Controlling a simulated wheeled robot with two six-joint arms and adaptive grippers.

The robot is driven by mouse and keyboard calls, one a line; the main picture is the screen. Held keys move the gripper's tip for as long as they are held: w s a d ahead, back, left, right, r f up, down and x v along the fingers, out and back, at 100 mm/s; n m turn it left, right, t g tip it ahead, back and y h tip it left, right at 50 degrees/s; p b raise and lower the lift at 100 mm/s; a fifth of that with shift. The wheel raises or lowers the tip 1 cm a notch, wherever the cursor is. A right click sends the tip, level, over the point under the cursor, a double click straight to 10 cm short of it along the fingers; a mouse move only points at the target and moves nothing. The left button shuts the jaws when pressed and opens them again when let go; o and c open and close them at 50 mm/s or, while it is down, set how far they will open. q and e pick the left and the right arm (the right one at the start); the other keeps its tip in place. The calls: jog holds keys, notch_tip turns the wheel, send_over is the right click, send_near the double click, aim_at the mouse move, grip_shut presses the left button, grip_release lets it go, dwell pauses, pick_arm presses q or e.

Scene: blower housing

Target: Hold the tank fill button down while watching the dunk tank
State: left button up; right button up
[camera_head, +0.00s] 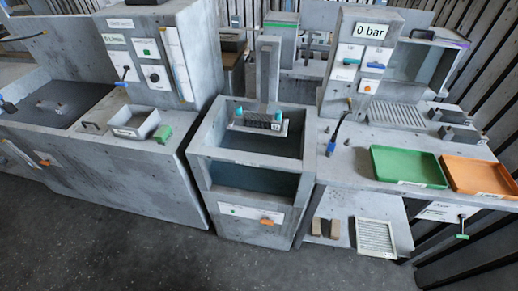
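The dunk tank is most likely the open concrete tank (202,150) in the middle, with a clear front window (253,178). A dark block-like part (258,122) with teal ends hangs at its top, below a concrete column. A white panel (235,211) with an orange handle (267,221) is on its lower front. I cannot tell which control is the tank fill button. An orange button (368,86) is on the right console under a "0 bar" display (373,30). A green button (147,53) is on the left console. Neither gripper is in view.
A green tray (408,184) and an orange tray (478,192) lie on the right bench. A small open box (133,129) and a green block (163,134) are on the left bench. A grated panel (375,239) is on the low shelf. The floor (130,240) in front is clear.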

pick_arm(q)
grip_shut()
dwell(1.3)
